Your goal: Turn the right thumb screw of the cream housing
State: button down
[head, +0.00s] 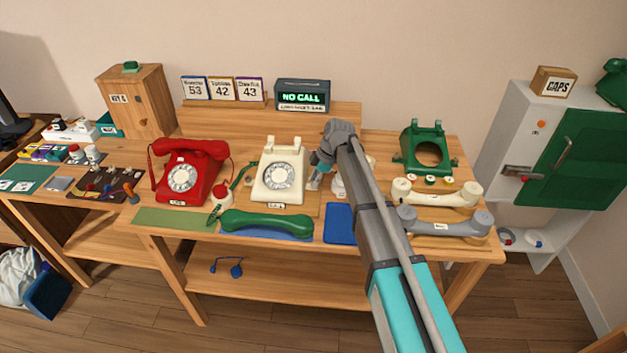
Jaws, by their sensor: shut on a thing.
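The cream housing (279,192) stands upright in the middle of the table, with a silver dial on its front and an empty cradle on top. My arm reaches in from the lower right, and my gripper (313,181) is at the housing's right side. Its fingers are shut at the place of the right thumb screw. The screw itself is too small and too covered by the fingers to make out. Whether it has turned cannot be told.
A red telephone (188,172) stands to the left. A green handset (266,225) lies in front. A green housing (425,147), a cream handset (436,193) and a grey handset (446,222) are to the right. A "NO CALL" display (302,95) stands behind. My arm crosses the blue mat (338,224).

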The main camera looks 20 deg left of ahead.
jog(key=shift+m, duration=0.4)
jog(key=m+t, duration=0.1)
jog(key=m, duration=0.1)
jog(key=m+t, duration=0.1)
jog(key=m, duration=0.2)
jog(key=shift+s+d+y, duration=0.1)
jog(key=shift+s+y, duration=0.05)
jog(key=shift+y, duration=0.15)
jog(key=m+t, duration=0.1)
jog(key=m, duration=0.2)
jog(key=m+t, duration=0.1)
jog(key=m, duration=0.2)
jog(key=shift+t+h, duration=0.3)
jog(key=shift+h, duration=0.1)
jog(key=shift+c, duration=2.4)
grip_release()
